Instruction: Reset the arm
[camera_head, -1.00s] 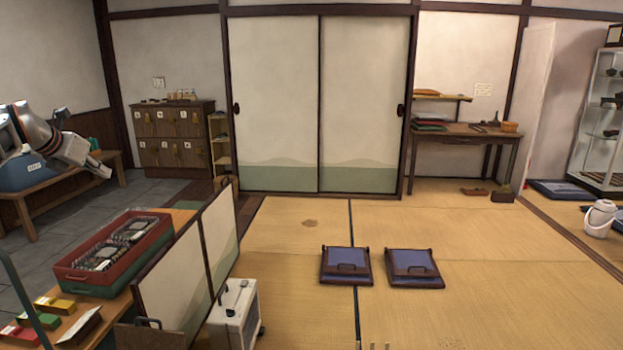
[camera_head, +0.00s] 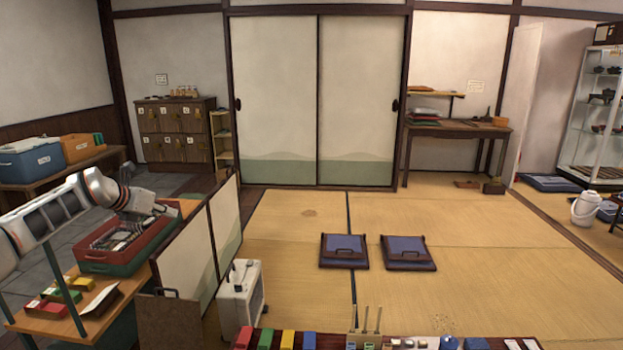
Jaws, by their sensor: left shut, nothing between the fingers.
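My left arm comes in from the left edge in the head view. Its white and dark links reach over the red crate of the low counter, and the left gripper (camera_head: 165,210) is at the end of it. The gripper is small in the picture, shut and empty, above the far part of the red crate (camera_head: 108,262). The arm hides some of the crate. I cannot tell the exact gap between gripper and crate. My right gripper is not in view.
A folding screen (camera_head: 188,262) stands right of the counter, beside a white heater (camera_head: 238,300). Two floor cushions (camera_head: 344,251) lie on open tatami (camera_head: 470,300). Small coloured boxes (camera_head: 287,340) and other items line a low table at the bottom edge. Lockers (camera_head: 172,132) stand behind.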

